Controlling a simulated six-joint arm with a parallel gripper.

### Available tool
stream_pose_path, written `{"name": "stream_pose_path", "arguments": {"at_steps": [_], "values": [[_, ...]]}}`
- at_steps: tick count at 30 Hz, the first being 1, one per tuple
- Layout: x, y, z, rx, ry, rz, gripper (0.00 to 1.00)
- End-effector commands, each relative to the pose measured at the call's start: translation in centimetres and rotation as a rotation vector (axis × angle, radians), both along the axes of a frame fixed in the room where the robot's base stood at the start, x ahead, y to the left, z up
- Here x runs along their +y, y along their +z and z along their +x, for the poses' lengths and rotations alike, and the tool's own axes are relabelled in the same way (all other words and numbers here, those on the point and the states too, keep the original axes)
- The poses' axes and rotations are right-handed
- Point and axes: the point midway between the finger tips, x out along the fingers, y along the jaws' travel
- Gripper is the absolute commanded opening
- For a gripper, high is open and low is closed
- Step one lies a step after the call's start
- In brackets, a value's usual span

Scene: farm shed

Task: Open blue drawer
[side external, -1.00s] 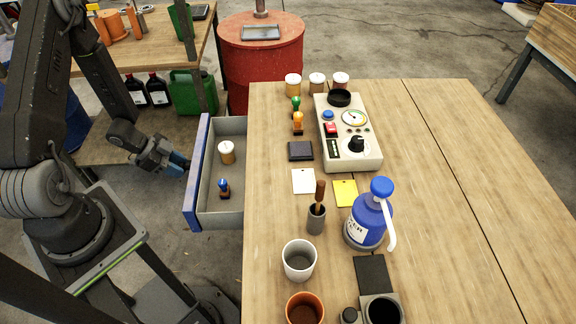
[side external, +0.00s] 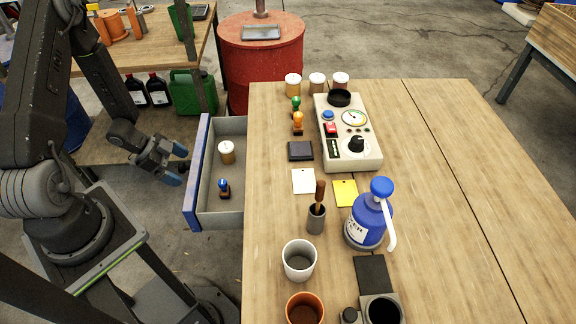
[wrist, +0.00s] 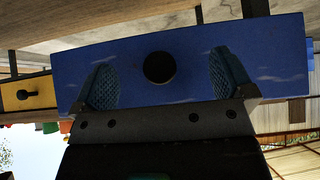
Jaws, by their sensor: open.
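The blue drawer (side external: 197,178) stands pulled out from the left side of the wooden table, with its grey inside showing. In it are a white-lidded jar (side external: 226,152) and a small blue-topped stamp (side external: 223,188). My gripper (side external: 178,166) is open and empty, a little to the left of the blue front. In the wrist view the blue drawer front (wrist: 205,65) fills the middle, with a dark round knob (wrist: 159,67) between the fingers of my gripper (wrist: 160,82), not gripped.
The table (side external: 450,200) carries a control box (side external: 365,160), a blue pump bottle (side external: 368,222) and cups. A red drum (side external: 262,65) stands behind the drawer. A yellow drawer front (wrist: 35,93) with a dark knob shows in the wrist view.

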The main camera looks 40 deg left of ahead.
Motion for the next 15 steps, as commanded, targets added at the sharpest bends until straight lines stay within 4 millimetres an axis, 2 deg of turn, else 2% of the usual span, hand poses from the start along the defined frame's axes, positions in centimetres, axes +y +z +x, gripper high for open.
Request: {"name": "stream_pose_path", "arguments": {"at_steps": [5, 15], "values": [[0.2, 0.3, -0.1, 0.000, 0.001, 0.000, 1.00], [1.4, 2.3, -1.3, -0.002, 0.001, 0.001, 1.00]]}}
